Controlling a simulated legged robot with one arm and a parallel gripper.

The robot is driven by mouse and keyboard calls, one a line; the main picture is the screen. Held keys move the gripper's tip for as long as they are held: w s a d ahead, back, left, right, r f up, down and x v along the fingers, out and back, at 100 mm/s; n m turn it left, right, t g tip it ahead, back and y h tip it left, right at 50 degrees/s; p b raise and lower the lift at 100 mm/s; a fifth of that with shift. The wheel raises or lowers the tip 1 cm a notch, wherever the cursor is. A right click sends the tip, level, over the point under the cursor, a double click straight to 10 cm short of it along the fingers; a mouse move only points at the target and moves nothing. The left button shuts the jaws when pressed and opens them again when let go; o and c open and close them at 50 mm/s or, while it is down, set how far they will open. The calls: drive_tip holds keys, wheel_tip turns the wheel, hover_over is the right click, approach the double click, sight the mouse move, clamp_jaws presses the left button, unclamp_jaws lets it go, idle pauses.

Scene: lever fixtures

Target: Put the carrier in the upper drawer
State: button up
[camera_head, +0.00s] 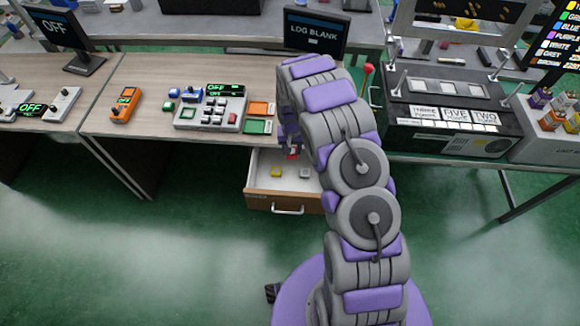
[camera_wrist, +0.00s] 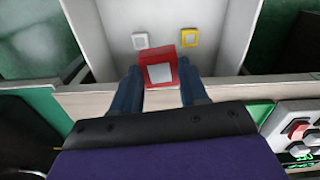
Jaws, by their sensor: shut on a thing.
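The carrier appears to be the red block with a pale square face (camera_wrist: 160,71) in the wrist view. My gripper (camera_wrist: 160,84) is shut on it, with one finger on each side. In the head view the red block (camera_head: 292,153) shows as a small patch below my gripper (camera_head: 289,140), which my arm partly hides. The open drawer (camera_head: 259,187) is under the table, and the block is over its inner part. I cannot tell whether the block touches the drawer floor. A yellow block (camera_head: 276,172) and a white block (camera_head: 305,173) lie in the drawer.
A button panel (camera_head: 210,112), an orange handheld device (camera_head: 124,105) and orange and green pads stand on the table (camera_head: 150,75) above the drawer. A black machine (camera_head: 450,120) stands to the right, with a red-knobbed lever (camera_head: 369,69) beside it. Green floor is clear at front left.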

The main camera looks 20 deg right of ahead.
drive_tip(key=s+d+f+m, duration=0.1)
drive_tip(key=d+f, duration=0.3)
drive_tip(key=f, duration=0.7)
drive_tip(key=b, duration=0.1)
hover_over(296, 184)
wheel_tip(296, 184, down, 6)
drive_tip(key=shift+w+a+f, duration=0.1)
drive_tip(key=shift+f, duration=0.1)
drive_tip(key=shift+d+f, duration=0.25)
drive_tip(key=shift+d, duration=0.05)
drive_tip(key=f, duration=0.1)
drive_tip(key=d+f, duration=0.1)
drive_tip(key=f, duration=0.1)
drive_tip(key=shift+b, duration=0.4)
drive_tip(key=shift+c, duration=0.6)
drive_tip(key=shift+a+f, duration=0.25)
drive_tip(key=shift+f, duration=0.1)
drive_tip(key=shift+c, duration=0.5)
drive_tip(key=shift+a, duration=0.5)
drive_tip(key=shift+d+f, duration=0.4)
drive_tip(key=shift+d, duration=0.15)
drive_tip(key=o, duration=0.9)
drive_tip(key=shift+c, duration=0.2)
drive_tip(key=shift+o, duration=0.9)
drive_tip(key=shift+a, duration=0.4)
